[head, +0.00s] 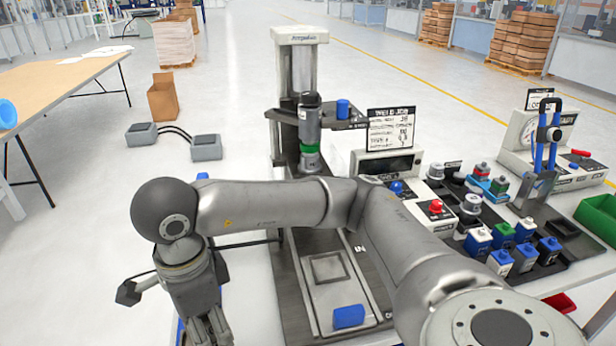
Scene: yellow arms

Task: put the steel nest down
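I cannot make out for certain which thing is the steel nest. A grey plate with a raised square outline (328,268) lies on the bed of the press (300,60), below its ram, and may be it. A blue block (348,316) sits at the near end of that bed. My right arm comes in from the lower right, crosses in front of the press and bends down at the left. Its gripper (208,328) points down left of the press bed and is cut off by the bottom edge, so its fingertips and anything between them are hidden. My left gripper is not in view.
Right of the press, a table holds several blue, white and green blocks (503,233), a red-button box (435,207), a gauge unit (525,130) and a green bin (600,215). A job sign (391,130) stands behind. A wooden table (60,85) is at far left.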

